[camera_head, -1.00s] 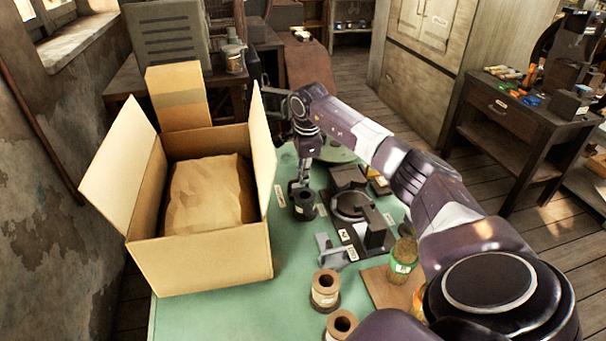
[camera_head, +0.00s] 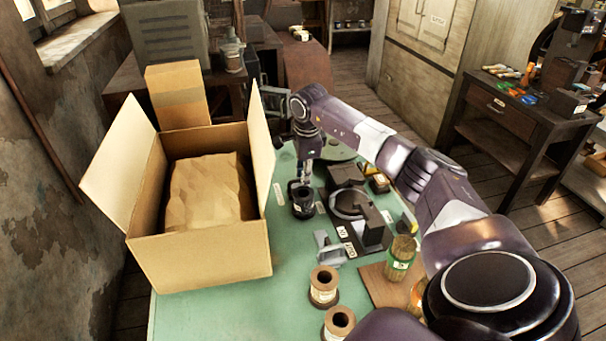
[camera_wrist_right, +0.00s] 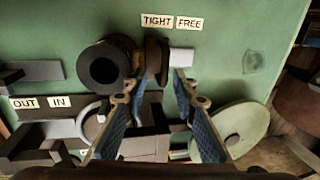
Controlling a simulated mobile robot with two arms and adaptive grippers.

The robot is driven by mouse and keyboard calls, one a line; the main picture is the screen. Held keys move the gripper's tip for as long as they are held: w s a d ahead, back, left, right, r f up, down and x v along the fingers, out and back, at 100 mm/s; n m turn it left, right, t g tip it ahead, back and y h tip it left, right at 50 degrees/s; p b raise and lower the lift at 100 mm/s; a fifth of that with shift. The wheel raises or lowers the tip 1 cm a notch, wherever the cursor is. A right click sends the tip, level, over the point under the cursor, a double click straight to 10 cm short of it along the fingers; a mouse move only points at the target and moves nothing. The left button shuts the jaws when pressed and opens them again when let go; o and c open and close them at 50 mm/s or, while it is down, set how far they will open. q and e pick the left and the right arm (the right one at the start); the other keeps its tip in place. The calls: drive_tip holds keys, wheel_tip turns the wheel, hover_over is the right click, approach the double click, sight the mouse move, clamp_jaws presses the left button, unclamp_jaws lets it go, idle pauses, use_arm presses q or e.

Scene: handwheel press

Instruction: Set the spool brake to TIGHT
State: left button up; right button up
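The black spool (camera_head: 303,204) stands on the green bench, right of the cardboard box. In the right wrist view, its dark round end (camera_wrist_right: 103,66) sits left of a brown flange (camera_wrist_right: 156,58). A pale block (camera_wrist_right: 181,56), seemingly the brake's tab, lies right of the flange, below the FREE label (camera_wrist_right: 189,24). The TIGHT label (camera_wrist_right: 157,21) is to its left. My right gripper (camera_wrist_right: 154,86) is open, its blue-padded fingers apart at the spool's near side; I cannot tell whether they touch it. In the head view the right gripper (camera_head: 304,180) is just above the spool. My left gripper is out of view.
An open cardboard box (camera_head: 200,262) stands close left of the spool. A dark press (camera_head: 348,206) with OUT and IN labels is to the right. The bench's front left is clear.

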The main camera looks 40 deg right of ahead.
wheel_tip(320, 180, up, 12)
drive_tip(key=s+a, duration=0.1)
drive_tip(key=s, duration=0.1)
drive_tip(key=shift+f, duration=0.15)
drive_tip(key=shift+f, duration=0.1)
idle(0.7)
